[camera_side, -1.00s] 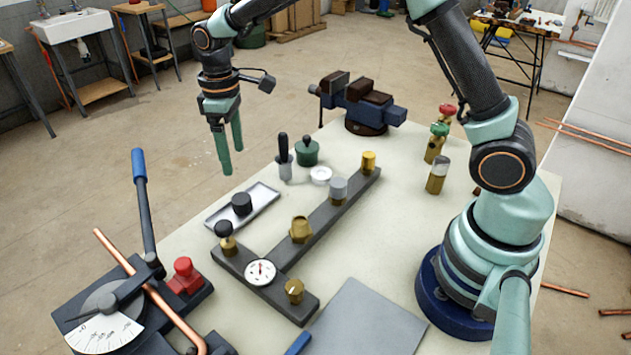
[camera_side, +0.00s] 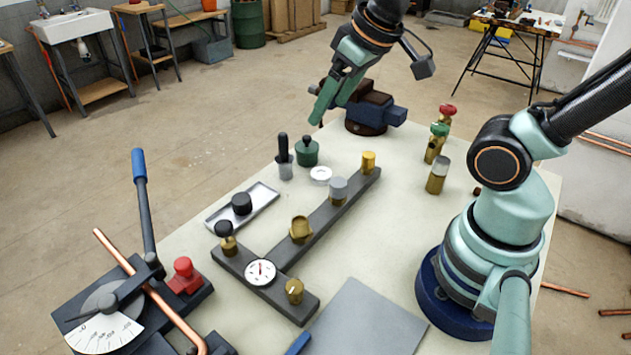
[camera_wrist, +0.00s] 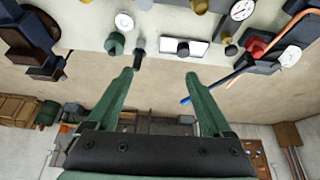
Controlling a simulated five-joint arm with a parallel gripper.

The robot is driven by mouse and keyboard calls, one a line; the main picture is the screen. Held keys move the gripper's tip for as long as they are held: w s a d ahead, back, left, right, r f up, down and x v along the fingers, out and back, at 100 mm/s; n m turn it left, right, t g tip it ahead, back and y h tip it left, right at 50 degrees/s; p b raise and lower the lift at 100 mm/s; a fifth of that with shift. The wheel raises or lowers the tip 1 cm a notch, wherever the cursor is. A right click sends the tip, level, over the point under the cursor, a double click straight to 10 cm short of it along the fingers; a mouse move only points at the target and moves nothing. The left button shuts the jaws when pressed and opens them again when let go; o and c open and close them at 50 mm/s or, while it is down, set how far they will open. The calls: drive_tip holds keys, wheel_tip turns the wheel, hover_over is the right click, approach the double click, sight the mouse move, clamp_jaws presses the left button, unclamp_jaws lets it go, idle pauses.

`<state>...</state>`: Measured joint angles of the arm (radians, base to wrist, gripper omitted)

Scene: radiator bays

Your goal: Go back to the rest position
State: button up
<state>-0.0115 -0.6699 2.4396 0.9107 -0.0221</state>
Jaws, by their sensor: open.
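My gripper (camera_side: 327,104) is up in the air near the back of the bench, in front of the vise as the side view shows it. In the wrist view, my gripper (camera_wrist: 158,76) has its two green fingers well apart with nothing between them. My arm reaches in from the right side. The dark radiator bar (camera_side: 323,217) lies on the pale bench and carries several brass and grey fittings and a round white gauge (camera_side: 261,272). No object is in contact with the fingers.
A blue and brown vise (camera_side: 372,112) stands at the back of the bench. A pipe bender (camera_side: 125,308) with a blue-tipped lever is at the front left. A tray with a black knob (camera_side: 242,204), a green pot (camera_side: 307,153) and several valves (camera_side: 437,140) stand on the bench.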

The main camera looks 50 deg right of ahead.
drive_tip(key=shift+s+d+f, duration=0.15)
drive_tip(key=shift+s+f, duration=0.05)
drive_tip(key=shift+s, duration=0.35)
